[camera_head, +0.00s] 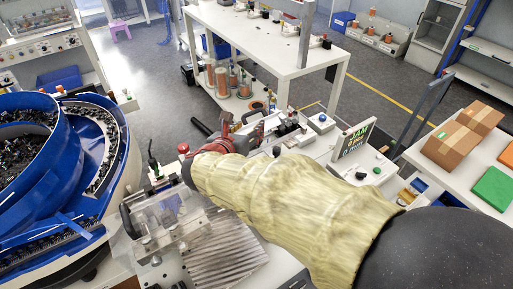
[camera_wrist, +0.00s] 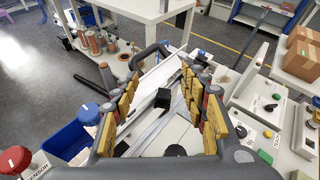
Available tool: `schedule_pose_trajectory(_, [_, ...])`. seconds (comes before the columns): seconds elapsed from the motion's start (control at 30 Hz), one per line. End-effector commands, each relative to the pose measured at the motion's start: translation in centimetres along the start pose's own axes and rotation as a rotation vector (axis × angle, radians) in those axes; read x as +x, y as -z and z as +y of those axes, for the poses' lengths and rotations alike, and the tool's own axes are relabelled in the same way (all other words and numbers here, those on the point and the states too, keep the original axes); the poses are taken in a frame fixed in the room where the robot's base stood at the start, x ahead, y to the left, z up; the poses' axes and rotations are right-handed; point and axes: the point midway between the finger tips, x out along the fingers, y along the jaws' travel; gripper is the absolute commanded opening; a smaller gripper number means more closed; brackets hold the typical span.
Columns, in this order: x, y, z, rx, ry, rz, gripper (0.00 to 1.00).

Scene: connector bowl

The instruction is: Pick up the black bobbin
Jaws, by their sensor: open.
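My gripper (camera_wrist: 160,84) is open, with its yellow-padded fingers spread left and right in the wrist view. A small black block-like piece (camera_wrist: 162,98) shows between the fingers, over a pale surface; it may be the black bobbin, but its shape is too small to be sure. I cannot tell how far below the fingertips it is. Nothing visibly touches it. In the head view my gripper (camera_head: 243,133) is over the workbench, beyond my yellow-sleeved arm, and the black piece cannot be made out there.
A blue bowl feeder (camera_head: 40,165) stands at the left. A clear-covered fixture (camera_head: 165,215) is near the arm. A red button (camera_wrist: 14,160) and a blue bin (camera_wrist: 68,142) are left of the fingers. Cardboard boxes (camera_head: 452,145) stand at the right. Copper spools (camera_wrist: 95,42) stand behind.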

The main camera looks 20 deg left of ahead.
Motion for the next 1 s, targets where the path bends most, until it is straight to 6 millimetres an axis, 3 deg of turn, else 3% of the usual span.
schedule_pose_trajectory(0.03, [-0.3,1.9,0.7,0.054,0.035,0.012,0.44])
schedule_pose_trajectory(0.2, [-0.6,4.4,0.8,0.16,0.111,0.025,0.44])
schedule_pose_trajectory(0.57, [2.4,4.7,0.3,0.169,0.117,0.026,0.44])
schedule_pose_trajectory(0.83, [6.1,5.1,-0.3,0.168,0.118,0.026,0.44])
schedule_pose_trajectory(1.0, [6.8,4.9,-0.3,0.166,0.115,0.026,0.44])
